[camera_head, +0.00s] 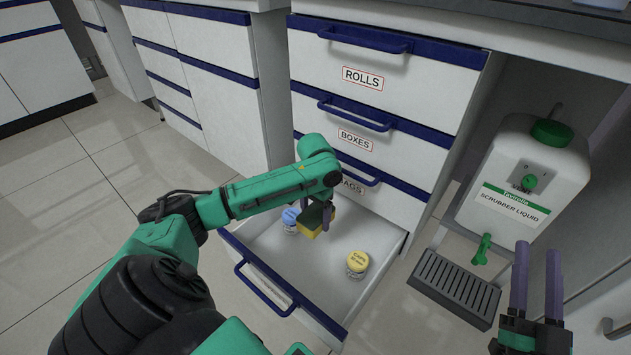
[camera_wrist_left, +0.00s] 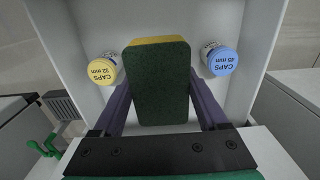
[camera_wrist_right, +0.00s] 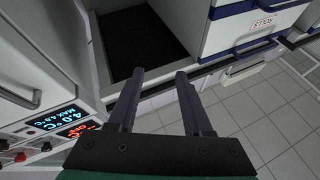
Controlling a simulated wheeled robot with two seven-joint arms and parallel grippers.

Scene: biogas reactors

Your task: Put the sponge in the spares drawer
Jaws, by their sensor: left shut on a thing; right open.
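The sponge (camera_head: 313,218), yellow with a dark green face, is in my left gripper (camera_head: 318,217). The left wrist view shows the sponge (camera_wrist_left: 157,85) between the two purple fingers, with the drawer floor behind it. The bottom drawer (camera_head: 385,236) is pulled open, and its front label is too blurred to read. My left gripper is over the back part of this drawer; I cannot tell whether the sponge touches the floor. My right gripper (camera_head: 537,285) is open and empty, to the right of the drawer, and shows in the right wrist view (camera_wrist_right: 157,95).
In the drawer are a yellow-lidded caps jar (camera_head: 357,263) and a blue-lidded one (camera_head: 290,218), on either side of the sponge. Closed drawers labelled ROLLS (camera_head: 362,78) and BOXES (camera_head: 355,139) are above. A scrubber liquid canister (camera_head: 520,185) stands right, over a grey drip grate (camera_head: 455,287).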

